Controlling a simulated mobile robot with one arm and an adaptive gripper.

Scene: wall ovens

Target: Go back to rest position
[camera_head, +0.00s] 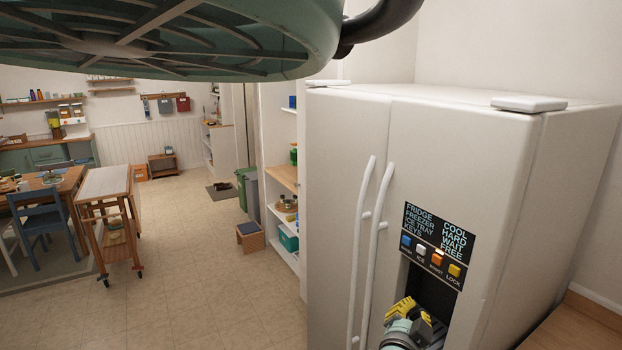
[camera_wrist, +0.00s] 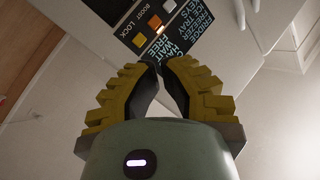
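My gripper (camera_head: 412,308) is at the bottom right of the head view, in front of the fridge's dark dispenser recess (camera_head: 430,290). In the wrist view my gripper (camera_wrist: 159,66) has its yellow ribbed fingers leaning in, with the tips together and nothing visible between them. The white fridge (camera_head: 345,190) fills the right of the head view. Its button panel (camera_head: 437,235) has blue, white, orange and yellow buttons. The panel also shows upside down beyond the fingertips in the wrist view (camera_wrist: 152,30). A small light glows by the orange button (camera_wrist: 155,22).
Two long door handles (camera_head: 368,250) stand out left of the gripper. A wooden counter (camera_head: 575,325) is at lower right. Open floor (camera_head: 205,280) lies left, with a wooden cart (camera_head: 108,215), a table (camera_head: 60,183) and a blue chair (camera_head: 40,222) further off.

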